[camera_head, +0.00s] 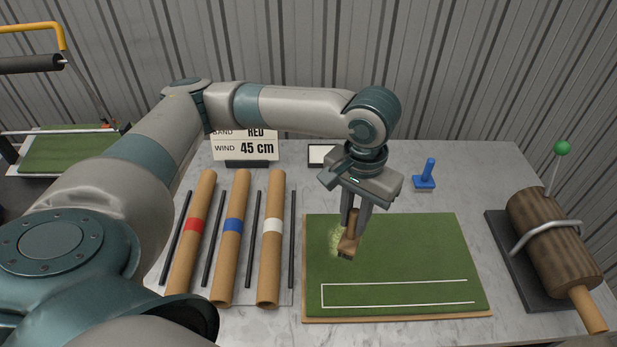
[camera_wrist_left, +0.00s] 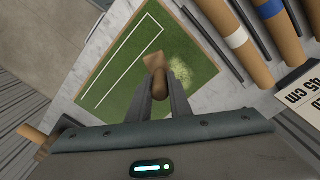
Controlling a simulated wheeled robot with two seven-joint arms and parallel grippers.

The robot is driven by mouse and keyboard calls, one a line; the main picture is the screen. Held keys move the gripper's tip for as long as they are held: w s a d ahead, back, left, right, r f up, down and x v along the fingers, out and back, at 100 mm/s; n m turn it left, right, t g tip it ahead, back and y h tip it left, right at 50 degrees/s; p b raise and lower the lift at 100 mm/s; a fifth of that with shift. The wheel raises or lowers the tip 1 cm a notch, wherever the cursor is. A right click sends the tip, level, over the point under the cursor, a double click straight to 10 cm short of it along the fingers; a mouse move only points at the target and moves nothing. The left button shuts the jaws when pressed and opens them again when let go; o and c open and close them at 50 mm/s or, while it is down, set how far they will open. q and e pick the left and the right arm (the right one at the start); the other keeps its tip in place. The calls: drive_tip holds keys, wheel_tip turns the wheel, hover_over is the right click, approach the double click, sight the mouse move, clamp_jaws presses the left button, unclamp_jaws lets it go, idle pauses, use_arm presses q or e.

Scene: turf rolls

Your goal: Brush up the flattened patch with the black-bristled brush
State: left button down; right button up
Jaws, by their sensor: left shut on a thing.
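The wooden brush (camera_head: 348,243) with dark bristles is held by my left gripper (camera_head: 355,212), which is shut on its handle. The brush hangs over the left part of the green turf board (camera_head: 420,245), its bristle end low over the turf; I cannot tell whether it touches. The pale flattened patch (camera_head: 335,238) lies just left of the brush. In the left wrist view the brush (camera_wrist_left: 153,64) sits between the fingers, and the patch (camera_wrist_left: 181,70) shows beside it on the turf (camera_wrist_left: 125,65). My right gripper is not in view.
Cardboard tubes with red, blue and white bands (camera_head: 232,235) lie left of the turf. A sign (camera_head: 245,147) and a blue-handled tool (camera_head: 425,175) stand behind.

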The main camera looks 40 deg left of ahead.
use_arm(q)
drive_tip(key=shift+s+a, duration=0.25)
drive_tip(key=shift+a, duration=0.05)
drive_tip(key=shift+d, duration=0.1)
